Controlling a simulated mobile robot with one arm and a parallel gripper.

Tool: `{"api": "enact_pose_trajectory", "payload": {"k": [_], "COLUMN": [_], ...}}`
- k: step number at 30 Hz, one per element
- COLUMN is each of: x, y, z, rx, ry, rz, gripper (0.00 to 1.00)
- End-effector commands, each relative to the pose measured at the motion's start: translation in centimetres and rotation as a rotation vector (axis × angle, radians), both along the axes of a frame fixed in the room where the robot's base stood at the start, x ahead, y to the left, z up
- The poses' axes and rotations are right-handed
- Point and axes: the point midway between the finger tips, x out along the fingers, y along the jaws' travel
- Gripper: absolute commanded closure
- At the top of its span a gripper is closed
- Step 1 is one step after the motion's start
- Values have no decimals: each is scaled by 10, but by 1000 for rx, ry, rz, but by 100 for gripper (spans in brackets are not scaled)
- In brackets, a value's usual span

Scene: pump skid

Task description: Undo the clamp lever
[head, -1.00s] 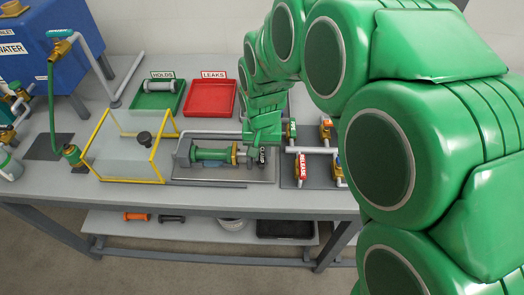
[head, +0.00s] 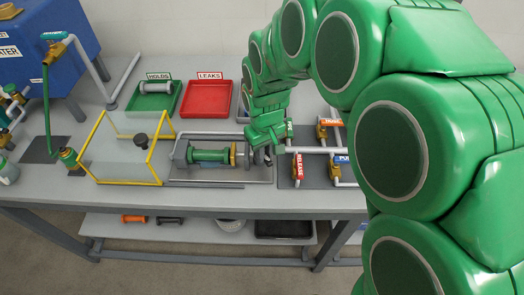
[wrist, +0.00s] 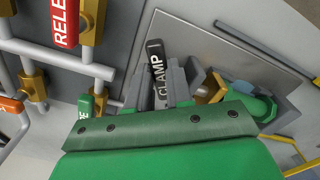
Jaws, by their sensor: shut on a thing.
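The clamp lever (wrist: 155,62) is black with white CLAMP lettering. It stands between the grey fingers of my gripper (wrist: 160,92), which are shut on it. In the head view the lever (head: 268,155) shows as a small dark piece at the right end of the clamp fixture, partly hidden below my gripper (head: 264,143). A green cylinder (head: 209,155) with a brass end lies in the fixture; it also shows in the wrist view (wrist: 256,106). How the lever joins the fixture is hidden.
Right of the fixture are pipes with a red RELEASE valve handle (head: 299,166) and an orange-handled valve (head: 328,122). A yellow-framed clear guard (head: 128,182) stands left. Behind are the green HOLDS tray (head: 140,105) and the empty red LEAKS tray (head: 207,114).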

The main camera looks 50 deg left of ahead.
Motion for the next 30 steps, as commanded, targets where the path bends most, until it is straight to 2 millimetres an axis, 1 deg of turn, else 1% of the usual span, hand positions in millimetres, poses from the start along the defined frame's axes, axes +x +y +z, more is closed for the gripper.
{"api": "enact_pose_trajectory", "payload": {"k": [21,30], "x": [18,24], "y": [2,6], "z": [0,0], "rx": [1,1], "ry": [-1,-2], "rz": [675,891], "gripper": [100,100]}}
